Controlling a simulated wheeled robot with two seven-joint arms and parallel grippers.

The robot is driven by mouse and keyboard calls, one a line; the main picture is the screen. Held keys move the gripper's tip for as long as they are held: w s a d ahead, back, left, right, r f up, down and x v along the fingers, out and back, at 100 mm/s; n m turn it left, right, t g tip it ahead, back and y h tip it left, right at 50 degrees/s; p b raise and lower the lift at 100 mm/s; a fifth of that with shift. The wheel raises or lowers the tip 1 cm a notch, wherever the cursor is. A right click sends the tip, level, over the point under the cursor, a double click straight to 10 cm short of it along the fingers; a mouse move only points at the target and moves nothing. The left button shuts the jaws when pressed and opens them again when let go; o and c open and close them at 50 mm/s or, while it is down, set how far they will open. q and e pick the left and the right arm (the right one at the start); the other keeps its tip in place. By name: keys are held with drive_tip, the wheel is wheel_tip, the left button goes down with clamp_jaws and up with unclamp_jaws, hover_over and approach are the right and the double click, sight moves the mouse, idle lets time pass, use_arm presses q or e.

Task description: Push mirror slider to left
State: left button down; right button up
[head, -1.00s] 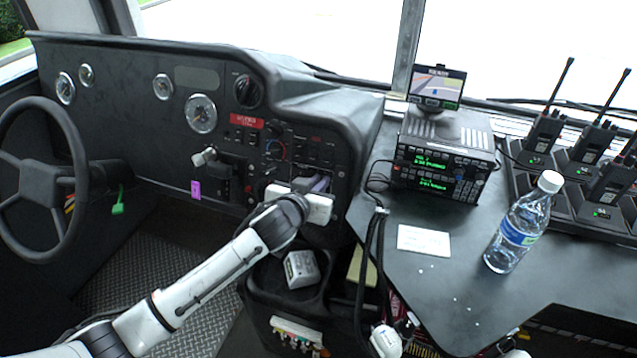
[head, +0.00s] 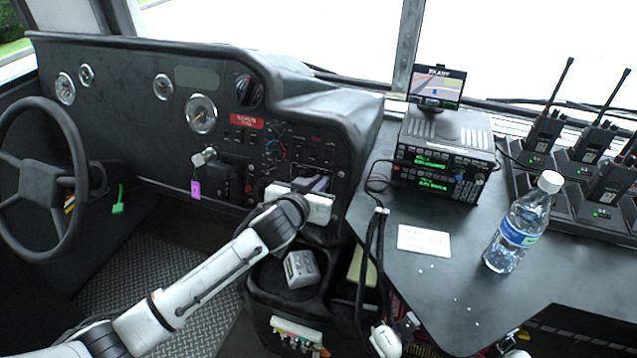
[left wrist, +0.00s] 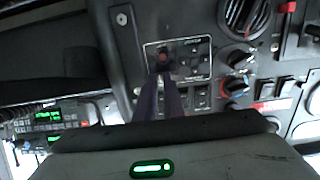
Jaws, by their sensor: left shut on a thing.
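The mirror control panel (left wrist: 182,62) shows in the left wrist view as a white-outlined square on the black dashboard. It has a small red-topped control (left wrist: 163,62) on its left side and several dark buttons. My left gripper (left wrist: 166,78) reaches this panel. Its two dark fingers are close together at the red-topped control, shut on it, and they hide most of it. In the head view the left gripper (head: 318,184) is at the right end of the dashboard, and its white body covers part of the panel. My right gripper is not recognisable in any view.
Knobs and switches (left wrist: 240,75) sit close beside the panel. The steering wheel (head: 62,125) is at the left. A console with radios (head: 440,178), a water bottle (head: 518,225) and a handset rack (head: 560,195) is at the right. A grey box (head: 300,268) lies below the gripper.

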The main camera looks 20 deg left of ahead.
use_arm(q)
drive_tip(key=shift+a, duration=0.1)
idle(0.3)
drive_tip(key=shift+a+p, duration=0.5)
drive_tip(key=shift+a, duration=0.6)
drive_tip(key=c, duration=1.8)
unclamp_jaws()
drive_tip(key=shift+c, duration=0.2)
drive_tip(key=v, duration=1)
drive_tip(key=shift+p, duration=0.45)
